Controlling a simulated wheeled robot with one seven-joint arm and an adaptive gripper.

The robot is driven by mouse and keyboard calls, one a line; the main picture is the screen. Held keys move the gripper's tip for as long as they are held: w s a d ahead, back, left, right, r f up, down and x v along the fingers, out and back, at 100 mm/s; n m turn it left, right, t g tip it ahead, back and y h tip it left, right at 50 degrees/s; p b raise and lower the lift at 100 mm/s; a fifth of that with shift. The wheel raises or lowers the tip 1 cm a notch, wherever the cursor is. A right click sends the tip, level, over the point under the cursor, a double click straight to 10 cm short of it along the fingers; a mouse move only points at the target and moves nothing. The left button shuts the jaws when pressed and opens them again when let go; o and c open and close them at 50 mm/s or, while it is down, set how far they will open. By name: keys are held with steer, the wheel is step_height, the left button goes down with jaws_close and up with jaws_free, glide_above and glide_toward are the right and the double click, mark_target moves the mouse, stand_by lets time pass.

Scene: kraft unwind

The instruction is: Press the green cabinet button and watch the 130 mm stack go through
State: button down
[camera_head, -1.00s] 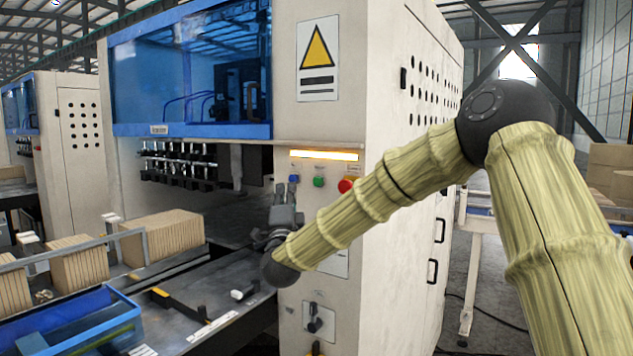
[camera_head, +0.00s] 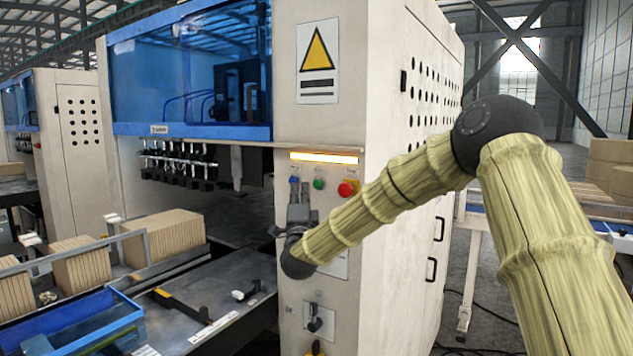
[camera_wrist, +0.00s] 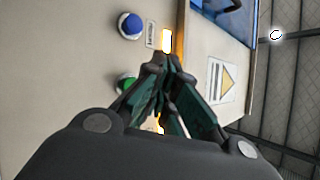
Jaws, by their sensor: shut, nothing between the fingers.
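The green button (camera_head: 319,184) sits on the cabinet's front panel between a blue button (camera_head: 294,180) and a red one (camera_head: 345,188). In the wrist view the green button (camera_wrist: 126,84) is partly hidden by a finger; the blue button (camera_wrist: 130,25) is clear. My gripper (camera_head: 300,188) is shut and empty, its fingertips just below and between the blue and green buttons in the head view. Its fingertips also show in the wrist view (camera_wrist: 172,64). I cannot tell whether they touch the panel. Kraft stacks stand on the infeed, the largest stack (camera_head: 165,237) nearest the machine; I cannot tell which is 130 mm.
An amber light bar (camera_head: 324,157) glows above the buttons. A rotary switch (camera_head: 317,318) is lower on the panel. A blue tray (camera_head: 125,325) and the dark infeed table (camera_head: 215,285) are at lower left. A warning sign (camera_head: 318,60) is above.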

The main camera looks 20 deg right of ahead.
mark_target(317, 184)
steer(key=shift+w+d+b, duration=0.35)
steer(key=shift+w+d, duration=0.4)
steer(key=shift+d, duration=0.25)
steer(key=shift+w+d+f+b, duration=0.1)
steer(key=shift+w+d+b, duration=0.1)
steer(key=shift+b, duration=0.3)
stand_by(0.6)
steer(key=shift+w+d+b, duration=0.4)
steer(key=shift+d+b, duration=0.05)
steer(key=shift+d, duration=0.1)
stand_by(1.5)
steer(key=shift+s+a, duration=0.1)
steer(key=shift+a, duration=0.1)
steer(key=shift+s+a+b, duration=0.5)
steer(key=shift+a+b, duration=0.05)
steer(key=shift+b, duration=0.1)
